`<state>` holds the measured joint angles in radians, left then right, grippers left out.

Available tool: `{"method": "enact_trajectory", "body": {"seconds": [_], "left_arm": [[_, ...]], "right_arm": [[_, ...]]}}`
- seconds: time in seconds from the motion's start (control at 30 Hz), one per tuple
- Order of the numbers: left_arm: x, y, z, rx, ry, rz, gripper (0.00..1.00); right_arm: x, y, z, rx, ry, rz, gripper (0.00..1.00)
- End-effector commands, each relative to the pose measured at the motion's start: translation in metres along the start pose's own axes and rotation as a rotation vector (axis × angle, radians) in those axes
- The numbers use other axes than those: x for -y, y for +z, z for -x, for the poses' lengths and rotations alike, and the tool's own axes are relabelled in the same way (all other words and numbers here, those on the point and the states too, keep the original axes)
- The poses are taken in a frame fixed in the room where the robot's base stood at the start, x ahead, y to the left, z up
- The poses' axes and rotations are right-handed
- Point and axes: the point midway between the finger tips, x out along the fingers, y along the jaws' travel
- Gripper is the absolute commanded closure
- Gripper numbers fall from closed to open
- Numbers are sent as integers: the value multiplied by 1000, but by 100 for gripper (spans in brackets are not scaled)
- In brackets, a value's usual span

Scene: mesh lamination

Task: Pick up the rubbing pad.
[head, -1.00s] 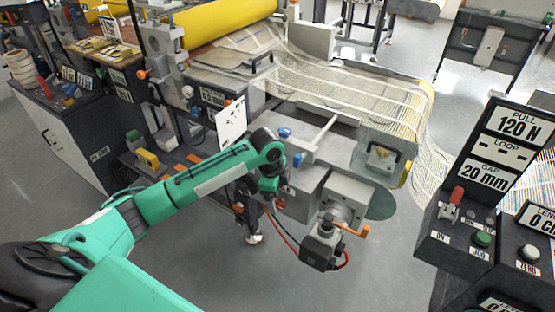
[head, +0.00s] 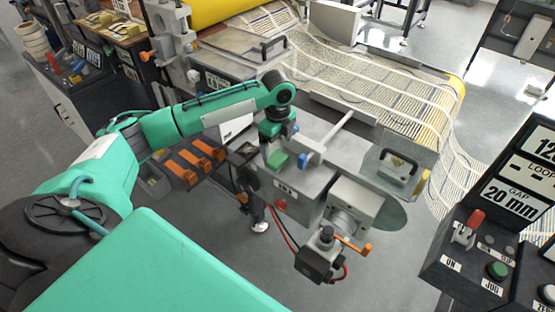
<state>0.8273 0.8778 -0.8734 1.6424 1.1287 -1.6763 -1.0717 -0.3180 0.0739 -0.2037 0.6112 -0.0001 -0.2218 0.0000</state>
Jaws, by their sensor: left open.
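My left arm reaches in from the left in the head view. Its wrist is bent down, and my left gripper (head: 273,148) points down over the left end of the grey machine housing, open; its fingertips are hard to make out. A small dark-green block (head: 279,160) shows directly under the wrist, at the edge of the housing. It looks like the rubbing pad, but the arm covers part of it and I cannot be sure. No hold on it is visible. My right gripper is not in view.
Blue knobs (head: 303,160) and a pale bar (head: 335,130) stand just right of the gripper. A motor unit with an orange lever (head: 354,245) juts out in front. A shelf with orange-handled items (head: 182,168) lies left, partly behind my arm. A control console (head: 470,262) stands at right.

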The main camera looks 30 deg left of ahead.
Motion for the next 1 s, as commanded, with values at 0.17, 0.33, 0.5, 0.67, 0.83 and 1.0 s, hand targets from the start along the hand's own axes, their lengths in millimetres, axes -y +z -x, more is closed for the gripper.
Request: {"method": "enact_trajectory", "body": {"seconds": [0.17,0.33,0.5,0.67,0.83,1.0], "left_arm": [[0,0,-11,-1,0,0,11],[-3,0,-33,0,3,1,11],[-3,1,-56,1,1,1,11],[-2,1,-62,1,-2,0,11],[-2,1,-61,1,-2,0,19],[-2,1,-61,1,-2,0,52]], "right_arm": [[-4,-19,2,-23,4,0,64],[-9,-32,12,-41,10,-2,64],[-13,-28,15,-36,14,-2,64],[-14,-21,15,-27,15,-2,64],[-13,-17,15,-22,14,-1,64],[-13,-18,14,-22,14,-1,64]]}}
